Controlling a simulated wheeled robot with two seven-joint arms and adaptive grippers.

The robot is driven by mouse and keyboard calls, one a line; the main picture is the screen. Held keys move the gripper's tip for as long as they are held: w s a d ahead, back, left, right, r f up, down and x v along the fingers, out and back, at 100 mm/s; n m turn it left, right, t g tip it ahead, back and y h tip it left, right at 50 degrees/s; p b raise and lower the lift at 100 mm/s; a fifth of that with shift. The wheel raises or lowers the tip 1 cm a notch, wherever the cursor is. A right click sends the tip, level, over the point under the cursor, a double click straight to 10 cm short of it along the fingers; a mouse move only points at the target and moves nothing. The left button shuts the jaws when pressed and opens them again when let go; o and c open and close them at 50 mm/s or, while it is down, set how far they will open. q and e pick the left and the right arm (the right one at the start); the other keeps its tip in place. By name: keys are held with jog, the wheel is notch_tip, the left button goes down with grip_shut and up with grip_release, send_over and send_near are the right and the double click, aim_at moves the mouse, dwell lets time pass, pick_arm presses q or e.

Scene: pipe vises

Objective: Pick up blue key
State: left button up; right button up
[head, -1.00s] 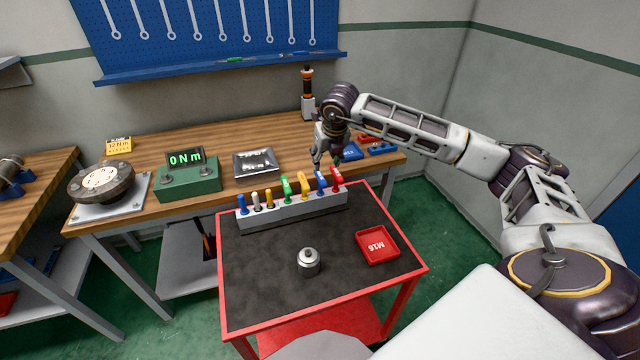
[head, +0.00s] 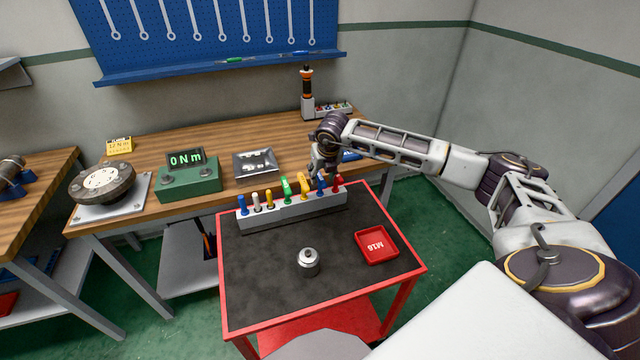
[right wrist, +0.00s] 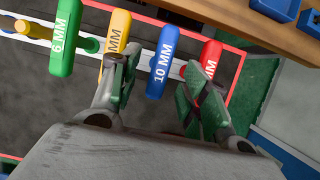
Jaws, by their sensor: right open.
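A blue T-handled key marked 10 MM (right wrist: 161,65) stands in the grey key rack (head: 285,216) near its right end, between a yellow key and a red key. The same blue key (head: 321,184) shows in the head view. Another blue key (head: 242,205) stands at the rack's left end. My right gripper (right wrist: 158,92) is open and empty. In the right wrist view its fingers lie either side of the blue 10 MM key's handle, one over the yellow key and one by the red key. Contact cannot be told. My left gripper is not in view.
The red-edged cart (head: 250,310) also holds a metal cylinder (head: 308,261) and a red M16 tray (head: 377,246). The yellow key (right wrist: 114,45) and red key (right wrist: 207,62) crowd the blue one. The wooden bench (head: 215,205) stands behind.

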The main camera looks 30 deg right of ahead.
aim_at(321, 177)
jog(key=shift+f, duration=0.15)
jog(key=shift+p+x, duration=0.7)
jog(key=shift+x, duration=1.95)
jog(key=shift+d, duration=0.1)
jog(key=shift+c, duration=0.3)
jog(key=shift+w, duration=0.1)
grip_shut()
